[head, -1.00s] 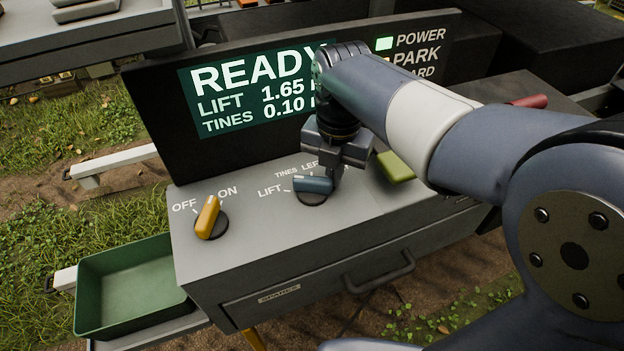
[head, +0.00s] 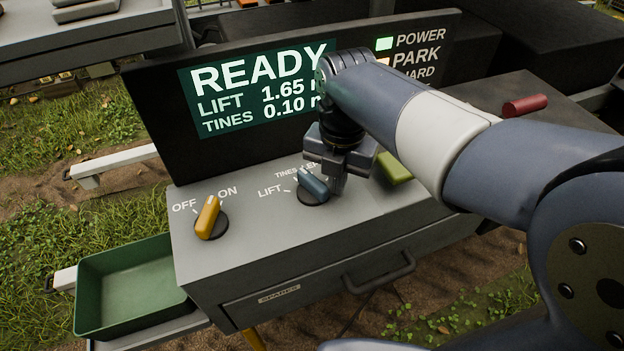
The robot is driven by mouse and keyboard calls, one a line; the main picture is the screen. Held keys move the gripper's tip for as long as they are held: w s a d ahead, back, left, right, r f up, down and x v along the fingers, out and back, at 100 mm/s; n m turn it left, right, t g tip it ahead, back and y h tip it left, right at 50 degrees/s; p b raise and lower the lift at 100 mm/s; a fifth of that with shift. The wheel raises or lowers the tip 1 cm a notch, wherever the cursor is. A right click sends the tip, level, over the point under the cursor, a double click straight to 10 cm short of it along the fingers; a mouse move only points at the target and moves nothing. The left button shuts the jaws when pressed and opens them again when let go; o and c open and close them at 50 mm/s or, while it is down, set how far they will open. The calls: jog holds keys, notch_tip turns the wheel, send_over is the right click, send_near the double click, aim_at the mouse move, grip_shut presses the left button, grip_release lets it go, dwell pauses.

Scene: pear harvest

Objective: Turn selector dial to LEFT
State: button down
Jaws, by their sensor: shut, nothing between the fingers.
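The selector dial (head: 313,184) is a blue bar-shaped knob on a dark round base on the grey console top. Its bar slants, with its far end toward the upper left, near the TINES label (head: 286,174). The LIFT label (head: 270,191) lies to its left. The LEFT label (head: 310,167) is partly covered by my gripper, and any labels farther right are hidden. My gripper (head: 334,189) points down, shut and empty, close at the right side of the knob. I cannot tell whether it touches the knob.
A yellow OFF/ON knob (head: 208,217) stands to the left, turned toward ON. A green block-shaped control (head: 395,168) and a red handle (head: 525,105) are on the right. The display panel (head: 250,90) reads READY behind the dial. A green tray (head: 135,262) sits left of the console.

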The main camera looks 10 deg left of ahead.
jog(key=shift+s, duration=0.85)
jog(key=shift+s+a, duration=0.25)
jog(key=shift+s, duration=0.2)
jog(key=shift+w+d+r+p, duration=0.15)
jog(key=shift+w+d+p, duration=0.05)
jog(key=shift+w+p, duration=0.25)
notch_tip(320, 180, up, 7)
jog(key=p, duration=0.6)
